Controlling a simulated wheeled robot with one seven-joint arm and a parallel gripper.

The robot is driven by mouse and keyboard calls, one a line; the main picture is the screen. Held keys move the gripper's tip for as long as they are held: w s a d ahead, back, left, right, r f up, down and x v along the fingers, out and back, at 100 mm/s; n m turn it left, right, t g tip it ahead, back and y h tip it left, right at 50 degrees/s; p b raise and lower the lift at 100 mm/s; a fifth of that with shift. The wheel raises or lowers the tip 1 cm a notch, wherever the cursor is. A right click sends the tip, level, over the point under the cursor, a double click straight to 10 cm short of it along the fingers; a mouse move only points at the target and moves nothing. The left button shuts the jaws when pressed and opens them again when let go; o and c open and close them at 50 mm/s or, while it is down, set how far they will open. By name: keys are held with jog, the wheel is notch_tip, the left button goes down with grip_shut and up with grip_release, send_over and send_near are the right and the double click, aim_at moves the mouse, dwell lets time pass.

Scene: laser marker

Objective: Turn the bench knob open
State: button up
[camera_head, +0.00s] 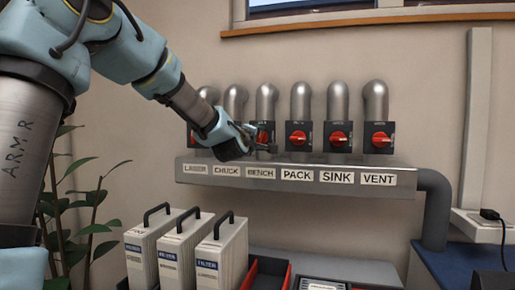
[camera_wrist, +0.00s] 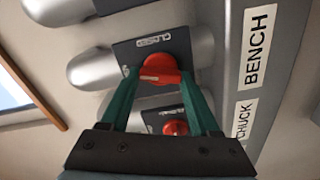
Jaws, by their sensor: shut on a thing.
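The red bench knob (camera_wrist: 160,69) sits on a dark square plate marked CLOSED (camera_wrist: 155,43), beside the BENCH label (camera_wrist: 260,46) in the wrist view. My gripper (camera_wrist: 160,76) has one teal finger on each side of the knob and is shut on it. In the head view my gripper (camera_head: 264,144) is at the third valve from the left, above the BENCH label (camera_head: 260,172), and mostly hides its knob.
The chuck knob (camera_wrist: 175,128) shows between my fingers in the wrist view. The PACK (camera_head: 298,138), SINK (camera_head: 338,138) and VENT (camera_head: 380,139) knobs stand to the right. White filter boxes (camera_head: 182,255) with black handles stand below.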

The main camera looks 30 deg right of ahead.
jog(key=shift+f+n+b, duration=0.15)
jog(key=shift+n+b, duration=1.35)
jog(key=shift+n, duration=0.4)
jog(key=o, duration=1.4)
jog(key=shift+c, duration=0.2)
jog(key=b+v, duration=0.1)
jog(key=v, duration=0.9)
jog(key=shift+s+a, duration=0.25)
jog(key=shift+a, duration=0.05)
